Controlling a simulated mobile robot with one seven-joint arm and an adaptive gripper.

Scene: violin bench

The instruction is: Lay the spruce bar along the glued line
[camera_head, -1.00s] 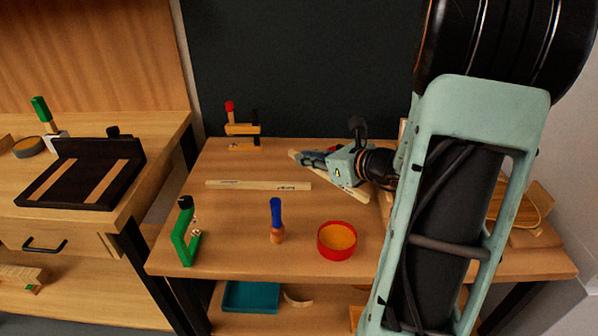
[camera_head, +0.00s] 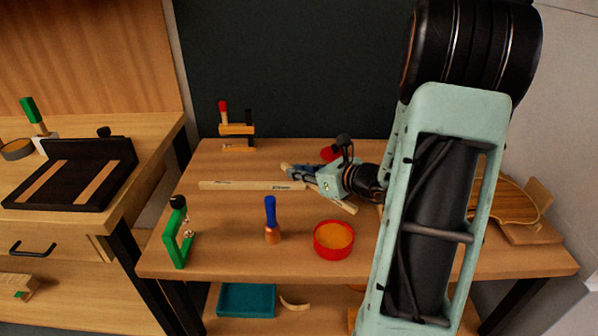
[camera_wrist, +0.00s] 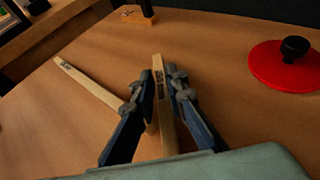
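My gripper (camera_head: 287,169) is over the back middle of the bench, its fingers closed around a pale wooden bar (camera_wrist: 159,72). In the wrist view the fingers (camera_wrist: 160,85) lie along both sides of this bar, which carries a dark printed label too small to read. The bar's near end shows below my gripper in the head view (camera_head: 344,206). A second pale bar (camera_head: 240,185) with printed marks lies on the bench to the left; it also shows in the wrist view (camera_wrist: 88,82). A violin plate (camera_head: 500,203) lies at the right, partly behind my arm. No glued line is discernible.
A red-handled clamp (camera_head: 237,128) stands at the back left, a green clamp (camera_head: 176,235) at the front left. A blue-handled tool (camera_head: 271,218) and red bowl (camera_head: 333,240) stand in front. A red disc with black knob (camera_wrist: 282,68) sits behind my gripper.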

